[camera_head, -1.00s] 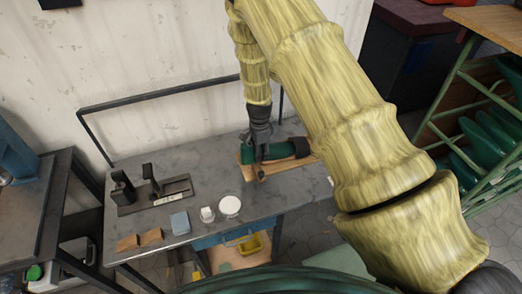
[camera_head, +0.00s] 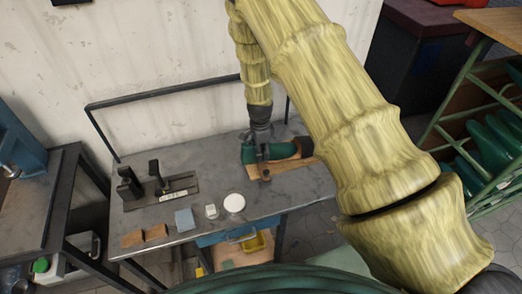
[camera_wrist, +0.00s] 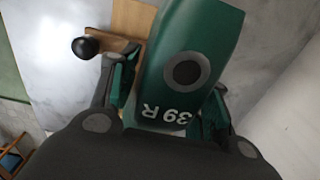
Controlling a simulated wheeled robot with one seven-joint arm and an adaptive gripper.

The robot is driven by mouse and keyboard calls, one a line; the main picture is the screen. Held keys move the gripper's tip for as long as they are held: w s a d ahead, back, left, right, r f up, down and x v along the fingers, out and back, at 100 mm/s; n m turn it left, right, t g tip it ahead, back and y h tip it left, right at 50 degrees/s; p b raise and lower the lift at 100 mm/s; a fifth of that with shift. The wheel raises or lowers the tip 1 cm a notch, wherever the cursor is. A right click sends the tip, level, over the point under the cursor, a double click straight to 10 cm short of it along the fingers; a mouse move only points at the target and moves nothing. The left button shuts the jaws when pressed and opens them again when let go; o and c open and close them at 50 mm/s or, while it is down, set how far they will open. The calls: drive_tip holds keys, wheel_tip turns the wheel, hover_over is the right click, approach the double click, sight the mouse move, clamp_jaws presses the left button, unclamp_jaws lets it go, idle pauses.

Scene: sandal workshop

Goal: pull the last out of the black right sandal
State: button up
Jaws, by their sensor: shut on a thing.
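The green last (camera_head: 283,151) lies on a wooden board on the bench. A dark part at its right end (camera_head: 305,146) looks like the black sandal, but it is too small to make out its straps. In the wrist view the last (camera_wrist: 195,40) shows a dark round hole and the mark "39 R". My gripper (camera_wrist: 168,95) is shut on the last, with one finger on each side of it. In the head view my gripper (camera_head: 262,158) reaches down over the last's left half. The sandal cannot be made out in the wrist view.
The wooden board (camera_head: 290,168) carries a dark knob (camera_wrist: 85,46) beside the last. On the bench stand a black fixture (camera_head: 160,190), a blue block (camera_head: 184,220), a small white jar (camera_head: 211,211) and a white round dish (camera_head: 234,203). A dark rail runs behind.

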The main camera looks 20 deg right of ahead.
drive_tip(key=shift+w+a+r, duration=0.1)
drive_tip(key=shift+a, duration=0.9)
drive_tip(key=shift+r+p, duration=2.35)
drive_tip(key=shift+r, duration=1.2)
drive_tip(key=shift+f, duration=0.1)
